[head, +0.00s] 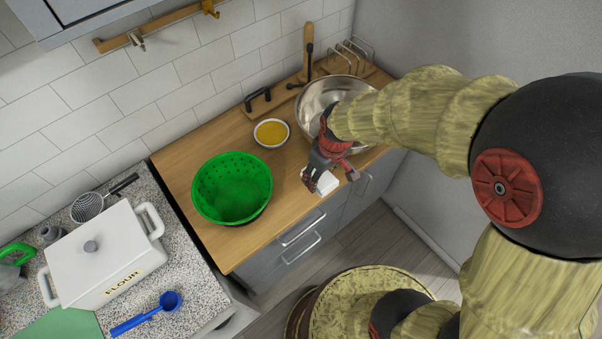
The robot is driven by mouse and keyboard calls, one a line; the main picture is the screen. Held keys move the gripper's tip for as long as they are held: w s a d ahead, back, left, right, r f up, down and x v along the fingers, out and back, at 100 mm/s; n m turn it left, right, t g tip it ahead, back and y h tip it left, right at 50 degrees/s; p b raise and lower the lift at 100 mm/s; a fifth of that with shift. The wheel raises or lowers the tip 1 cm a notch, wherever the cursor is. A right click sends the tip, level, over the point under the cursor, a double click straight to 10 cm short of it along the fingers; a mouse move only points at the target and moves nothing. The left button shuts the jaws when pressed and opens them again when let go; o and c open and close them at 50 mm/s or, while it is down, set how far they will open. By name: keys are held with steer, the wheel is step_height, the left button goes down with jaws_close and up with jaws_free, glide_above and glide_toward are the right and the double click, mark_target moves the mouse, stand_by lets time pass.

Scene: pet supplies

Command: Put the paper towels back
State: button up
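A small white item (325,184), which looks like the paper towels, is at the front edge of the wooden counter. My gripper (330,180) is right above it, pointing down, with its red and dark fingers apart, one on each side of the white item. The gripper hides the item's upper part. I cannot tell whether the fingers touch it or whether it rests on the counter.
A steel bowl (316,96) stands behind my gripper. A small bowl of yellow contents (271,133) and a green colander (232,188) are to the left. A white flour box (100,255) and blue scoop (147,314) are on the speckled counter. Clear wood lies between colander and gripper.

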steer(key=b, duration=0.1)
glide_above(301, 179)
steer(key=s, duration=0.1)
steer(key=f, duration=0.6)
steer(key=shift+s+d, duration=0.1)
steer(key=shift+d, duration=0.3)
steer(key=shift+w+a+f, duration=0.3)
steer(key=shift+w+f, duration=0.1)
steer(key=shift+f, duration=0.2)
steer(key=shift+w+f+b, duration=0.1)
steer(key=shift+f+b, duration=0.25)
steer(key=shift+f, duration=1.25)
steer(key=shift+f, duration=0.1)
steer(key=o, duration=1.1)
